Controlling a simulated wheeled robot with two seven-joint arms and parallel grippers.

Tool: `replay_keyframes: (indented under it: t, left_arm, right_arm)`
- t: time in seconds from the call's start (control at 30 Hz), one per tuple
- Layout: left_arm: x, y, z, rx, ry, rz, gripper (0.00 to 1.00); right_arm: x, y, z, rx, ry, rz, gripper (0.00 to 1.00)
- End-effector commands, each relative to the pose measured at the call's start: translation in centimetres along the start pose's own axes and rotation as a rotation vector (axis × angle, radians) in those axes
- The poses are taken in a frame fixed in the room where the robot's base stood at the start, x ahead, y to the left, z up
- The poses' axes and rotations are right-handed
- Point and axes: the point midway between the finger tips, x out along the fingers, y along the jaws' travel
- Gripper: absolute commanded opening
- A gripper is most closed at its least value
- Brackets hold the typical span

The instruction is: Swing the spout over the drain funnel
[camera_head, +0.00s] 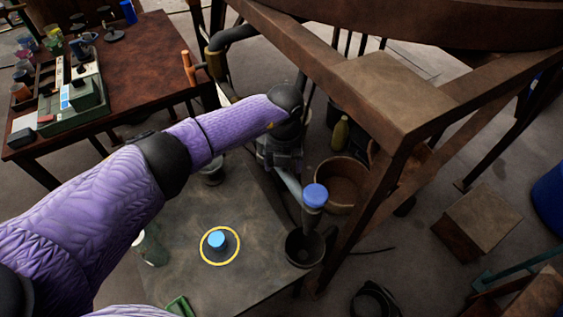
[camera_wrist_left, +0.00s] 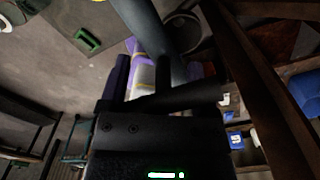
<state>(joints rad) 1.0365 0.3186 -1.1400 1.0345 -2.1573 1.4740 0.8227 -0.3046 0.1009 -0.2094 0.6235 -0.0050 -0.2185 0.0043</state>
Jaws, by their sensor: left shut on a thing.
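The spout is a grey pipe (camera_head: 290,183) slanting down to the right to an end piece with a blue cap (camera_head: 315,194). The drain funnel (camera_head: 303,249) is a dark round cup at the table corner. In the picture, the lower end of the spout end piece overlaps the funnel's far rim; the height between them I cannot tell. My left gripper (camera_head: 283,160) is shut on the spout, behind the funnel; its fingertips are mostly hidden. In the left wrist view the pipe (camera_wrist_left: 148,28) runs away past the fingers (camera_wrist_left: 142,82), and a dark round opening (camera_wrist_left: 183,30) lies beyond.
The grey table (camera_head: 190,245) bears a blue-topped knob in a yellow ring (camera_head: 219,245) and a green-grey cup (camera_head: 150,247). A brown wooden frame (camera_head: 395,130) stands close on the right. A round brown tub (camera_head: 343,182) sits behind the funnel.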

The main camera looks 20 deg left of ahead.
Motion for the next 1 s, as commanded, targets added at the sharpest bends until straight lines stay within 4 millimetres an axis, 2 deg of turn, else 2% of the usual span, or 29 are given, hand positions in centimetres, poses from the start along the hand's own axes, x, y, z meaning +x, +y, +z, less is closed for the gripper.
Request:
replay_keyframes:
  t: [0.17, 0.2, 0.27, 0.3, 0.57, 0.83, 1.0]
  left_arm:
    - [-0.3, -0.1, 0.4, -0.042, -0.01, -0.014, 0.0]
    - [-0.3, -0.1, 0.4, -0.042, -0.01, -0.015, 0.84]
    - [-0.3, -0.1, 0.4, -0.04, -0.01, -0.014, 0.97]
    - [-0.3, -0.1, 0.3, -0.039, -0.01, -0.013, 1.0]
    - [-0.6, -0.1, 0.2, -0.032, -0.007, -0.01, 1.0]
    - [-7.3, -0.1, 0.3, -0.032, -0.012, -0.012, 1.0]
    - [-9.8, -0.1, 0.3, -0.035, -0.009, -0.012, 1.0]
  right_arm:
    - [0.0, 0.0, 0.0, 0.0, 0.0, 0.0, 0.65]
    - [0.0, 0.0, 0.0, -0.001, 0.0, 0.0, 0.65]
    - [0.0, 0.0, 0.0, -0.001, -0.001, 0.0, 0.65]
    - [0.0, 0.0, 0.1, -0.001, -0.001, 0.0, 0.65]
    - [-0.2, 0.0, 0.0, -0.001, 0.0, 0.0, 0.65]
    - [-2.4, 0.2, -0.3, -0.002, 0.006, 0.004, 0.65]
    - [-2.8, 0.2, -0.3, 0.0, 0.006, 0.005, 0.65]
